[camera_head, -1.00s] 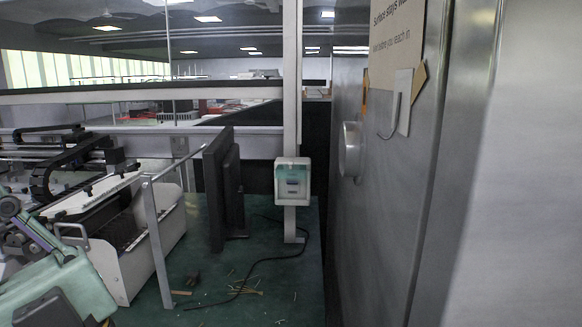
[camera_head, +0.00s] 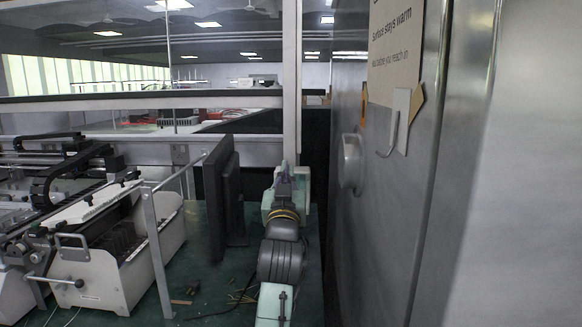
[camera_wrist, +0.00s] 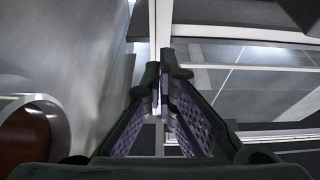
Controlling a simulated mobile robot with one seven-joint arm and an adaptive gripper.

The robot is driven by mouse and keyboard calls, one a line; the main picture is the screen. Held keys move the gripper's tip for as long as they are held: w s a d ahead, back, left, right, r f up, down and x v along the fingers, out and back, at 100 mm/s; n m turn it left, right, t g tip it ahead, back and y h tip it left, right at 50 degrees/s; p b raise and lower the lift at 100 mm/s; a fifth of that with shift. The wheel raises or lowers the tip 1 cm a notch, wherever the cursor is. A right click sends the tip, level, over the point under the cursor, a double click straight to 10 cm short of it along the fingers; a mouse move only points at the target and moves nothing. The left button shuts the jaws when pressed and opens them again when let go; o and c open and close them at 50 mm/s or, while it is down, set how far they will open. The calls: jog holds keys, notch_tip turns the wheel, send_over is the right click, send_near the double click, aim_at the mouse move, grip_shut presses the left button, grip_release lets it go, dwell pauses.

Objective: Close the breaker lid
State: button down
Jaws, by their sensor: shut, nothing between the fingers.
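I cannot tell the lid's position. In the wrist view my gripper (camera_wrist: 161,78) is shut and empty, its fingertips together in front of the pale post (camera_wrist: 160,25). I cannot make out the box there, nor whether the fingers touch it.
A dark upright panel (camera_head: 217,195) and a metal rail (camera_head: 157,245) stand on the left. A white machine (camera_head: 115,250) is beyond the rail.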

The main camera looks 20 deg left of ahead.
jog(key=p+x, duration=0.4)
jog(key=x, duration=0.6)
jog(key=f+b, duration=0.1)
jog(key=f, duration=0.1)
jog(key=f+b, duration=0.2)
jog(key=shift+w+d+f, duration=0.2)
jog(key=shift+f, duration=0.1)
